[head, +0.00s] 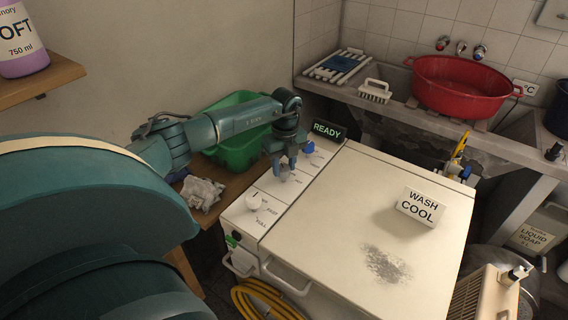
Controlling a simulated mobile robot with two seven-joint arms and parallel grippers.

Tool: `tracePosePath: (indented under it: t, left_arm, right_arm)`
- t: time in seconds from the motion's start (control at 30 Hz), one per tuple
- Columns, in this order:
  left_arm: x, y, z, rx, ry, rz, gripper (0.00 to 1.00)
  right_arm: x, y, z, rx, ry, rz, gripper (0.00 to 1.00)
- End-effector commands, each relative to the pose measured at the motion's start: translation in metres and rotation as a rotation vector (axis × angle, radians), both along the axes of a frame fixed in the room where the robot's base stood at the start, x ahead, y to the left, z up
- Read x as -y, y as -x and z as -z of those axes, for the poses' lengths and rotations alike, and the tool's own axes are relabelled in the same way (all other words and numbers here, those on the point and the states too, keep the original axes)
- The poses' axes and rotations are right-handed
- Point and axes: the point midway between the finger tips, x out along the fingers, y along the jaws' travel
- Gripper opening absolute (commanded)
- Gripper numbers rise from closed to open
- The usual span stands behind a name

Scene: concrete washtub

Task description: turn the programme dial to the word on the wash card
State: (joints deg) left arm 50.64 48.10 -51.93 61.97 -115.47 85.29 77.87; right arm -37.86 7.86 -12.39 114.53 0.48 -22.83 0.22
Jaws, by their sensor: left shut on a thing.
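The wash card (420,206) stands on the white washer's lid and reads "WASH COOL". My left gripper (284,171) points down over the middle of the washer's control strip, shut on the programme dial (284,177). The fingers hide most of the dial, and its pointer and the small words around it cannot be read. A dark sign (327,131) at the strip's far end reads "READY". My right gripper is not in view.
The washer lid (340,225) is otherwise bare, with a grey worn patch. A green tub (238,150) and a crumpled grey cloth (202,193) lie left of the washer. A red basin (462,85) stands on the concrete washtub behind. A yellow hose (262,299) coils in front.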

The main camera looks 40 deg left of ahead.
Motion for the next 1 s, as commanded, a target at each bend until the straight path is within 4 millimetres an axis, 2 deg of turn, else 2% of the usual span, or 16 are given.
tracePosePath:
  t: [0.2,0.23,0.5,0.77,0.87,1.0]
  left_arm:
    - [-0.001,-0.001,-0.001,0.004,-0.002,-0.003,0.13]
    - [-0.001,-0.001,-0.001,0.004,-0.002,-0.003,0.36]
    - [-0.001,0.000,-0.001,0.002,-0.002,-0.001,0.57]
    - [0.000,0.000,-0.002,0.001,-0.001,0.001,0.57]
    - [-0.001,-0.001,-0.010,0.004,-0.001,0.001,0.57]
    - [-0.001,-0.002,-0.035,0.006,-0.001,0.001,0.57]
  right_arm:
    - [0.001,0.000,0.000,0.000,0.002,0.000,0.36]
    - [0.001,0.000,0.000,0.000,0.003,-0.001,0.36]
    - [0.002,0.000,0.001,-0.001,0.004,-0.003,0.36]
    - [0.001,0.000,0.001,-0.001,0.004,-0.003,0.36]
    - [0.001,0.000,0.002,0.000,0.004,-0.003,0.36]
    - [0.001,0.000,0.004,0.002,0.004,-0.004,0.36]
